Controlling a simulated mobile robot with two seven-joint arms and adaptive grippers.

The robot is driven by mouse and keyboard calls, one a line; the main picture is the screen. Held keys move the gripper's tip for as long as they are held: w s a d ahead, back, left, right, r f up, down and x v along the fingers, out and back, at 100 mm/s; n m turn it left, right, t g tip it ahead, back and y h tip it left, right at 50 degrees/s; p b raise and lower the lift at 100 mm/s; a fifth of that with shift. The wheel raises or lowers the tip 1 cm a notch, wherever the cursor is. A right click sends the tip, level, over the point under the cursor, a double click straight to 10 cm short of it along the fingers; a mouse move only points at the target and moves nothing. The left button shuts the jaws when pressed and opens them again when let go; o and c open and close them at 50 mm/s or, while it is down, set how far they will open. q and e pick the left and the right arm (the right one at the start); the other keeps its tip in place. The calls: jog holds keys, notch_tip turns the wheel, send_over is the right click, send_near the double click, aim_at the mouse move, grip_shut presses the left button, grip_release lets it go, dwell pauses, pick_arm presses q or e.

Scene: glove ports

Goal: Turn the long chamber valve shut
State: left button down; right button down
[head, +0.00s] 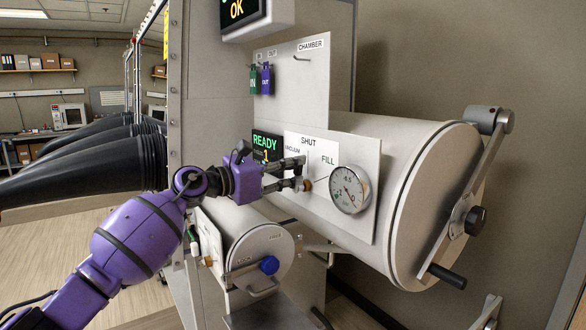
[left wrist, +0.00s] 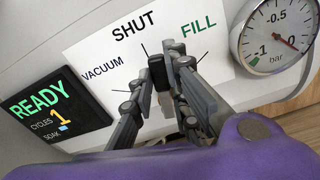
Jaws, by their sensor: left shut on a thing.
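The long chamber (head: 395,165) is a large pale cylinder at the right of the head view. Its white valve plate (head: 352,222) is marked VACUUM, SHUT and FILL, and also shows in the left wrist view (left wrist: 85,42). The valve handle (left wrist: 157,72) is a dark block near the short line under SHUT, between SHUT and FILL. My left gripper (head: 303,172) reaches the plate from the left and is shut on the handle. In the left wrist view its fingers (left wrist: 160,82) stand on either side of the handle and hide its base. My right gripper is not in view.
A round gauge (head: 349,189) sits close right of the handle. A READY display (head: 267,146) is to its left. A smaller cylinder (head: 252,240) with a blue knob (head: 269,265) lies below my left gripper. The chamber door's lever (head: 470,200) stands out at right.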

pick_arm(q)
jog(key=shift+w+a+r+n, duration=0.15)
jog(key=shift+w+n, duration=0.1)
jog(key=shift+n, duration=0.25)
jog(key=shift+w+a+n, duration=0.15)
jog(key=shift+w+n, duration=0.05)
jog(key=shift+n, duration=0.3)
jog(key=shift+p, duration=0.3)
jog(key=c, duration=1.7)
grip_release()
jog(key=shift+a, duration=0.1)
jog(key=v, duration=1.2)
